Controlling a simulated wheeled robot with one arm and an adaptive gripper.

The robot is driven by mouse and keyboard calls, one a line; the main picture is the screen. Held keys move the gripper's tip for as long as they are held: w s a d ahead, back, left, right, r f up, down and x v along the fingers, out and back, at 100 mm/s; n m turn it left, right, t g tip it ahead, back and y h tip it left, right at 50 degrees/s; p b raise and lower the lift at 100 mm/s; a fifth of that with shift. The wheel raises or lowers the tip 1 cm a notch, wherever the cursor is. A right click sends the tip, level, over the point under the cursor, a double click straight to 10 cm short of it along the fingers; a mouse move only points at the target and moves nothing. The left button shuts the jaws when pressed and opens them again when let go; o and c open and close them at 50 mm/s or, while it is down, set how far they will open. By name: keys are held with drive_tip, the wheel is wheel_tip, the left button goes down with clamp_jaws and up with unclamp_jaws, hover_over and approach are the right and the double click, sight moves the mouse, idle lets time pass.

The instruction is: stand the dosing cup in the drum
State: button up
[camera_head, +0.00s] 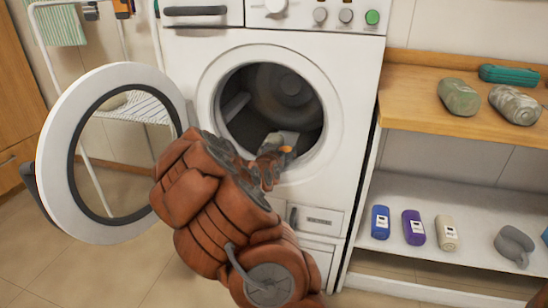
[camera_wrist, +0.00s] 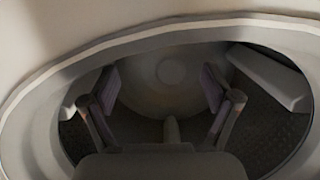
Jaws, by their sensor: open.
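The drum (camera_head: 262,95) is dark inside the open round mouth of the white washing machine. My gripper (camera_head: 272,162) is at the lower part of this mouth, pointing inward. In the wrist view my gripper (camera_wrist: 165,100) has its two fingers spread wide, with nothing held between them. The drum's back wall (camera_wrist: 170,72) shows beyond them. A pale rounded upright shape (camera_wrist: 171,129) shows low between the fingers; I cannot tell whether it is a drum rib or the dosing cup. A grey, cup-like thing (camera_head: 514,246) lies on the lower right shelf; its identity is unclear.
The round door (camera_head: 62,110) stands open at the left. Blue (camera_head: 380,222), purple (camera_head: 413,227) and cream (camera_head: 446,233) bottles stand on the lower white shelf. Two mottled items and a teal case (camera_head: 510,74) lie on the wooden shelf. A pale rib (camera_wrist: 268,76) lines the drum's right.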

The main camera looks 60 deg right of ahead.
drive_tip(key=v, duration=0.9)
drive_tip(key=shift+a+p, duration=0.15)
drive_tip(key=shift+p, duration=0.15)
drive_tip(key=s+a+f+n+g+y, duration=0.1)
drive_tip(key=a+f+n+y, duration=0.2)
drive_tip(key=a, duration=0.8)
drive_tip(key=s+a+f+n+g+y, duration=0.1)
drive_tip(key=a+f+y, duration=0.3)
drive_tip(key=a, duration=0.6)
drive_tip(key=a+f+n+g+y, duration=0.15)
drive_tip(key=a+y, duration=0.35)
drive_tip(key=a, duration=0.6)
drive_tip(key=s+a+r+n+g+y, duration=0.1)
drive_tip(key=s+a+r+n+g, duration=0.2)
drive_tip(key=s+a, duration=0.4)
drive_tip(key=s+a+r+n+g+y, duration=0.2)
drive_tip(key=s+a+n, duration=0.3)
drive_tip(key=s, duration=0.9)
drive_tip(key=shift+s+a+r+g, duration=0.35)
drive_tip(key=shift+s+a+g, duration=0.1)
drive_tip(key=shift+a, duration=0.55)
drive_tip(key=shift+w+r+n, duration=0.1)
drive_tip(key=shift+n, duration=0.15)
